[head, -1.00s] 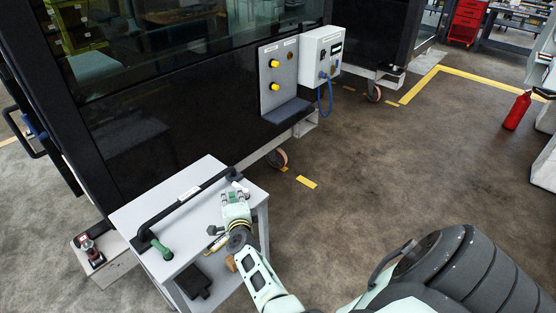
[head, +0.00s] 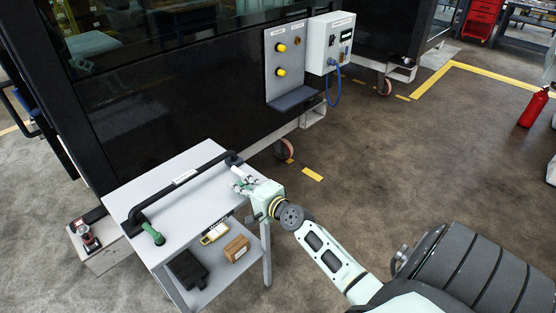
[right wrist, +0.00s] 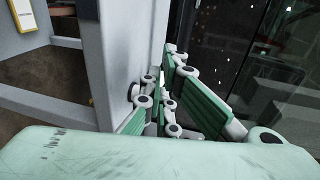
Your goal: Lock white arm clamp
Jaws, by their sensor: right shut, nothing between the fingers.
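The grey trolley (head: 175,190) has a black handlebar (head: 190,173) with a white label along its top. A clamp with a green lever (head: 153,234) is at the bar's near left end. The white arm clamp is at the far right end, by the black end fitting (head: 232,158); my fingers largely cover it, so its lever position cannot be told. My right gripper (head: 241,183) is shut and empty, close beside that end at the trolley top's right edge. Whether it touches the clamp is unclear. In the right wrist view its green-padded fingers (right wrist: 168,112) come together beside a grey post. My left gripper is out of view.
The trolley's lower shelf holds a brown box (head: 237,248), a yellow item (head: 214,234) and a black case (head: 187,269). A dark glazed cabin wall stands behind, with a button panel (head: 285,62) and a white control box (head: 330,45).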

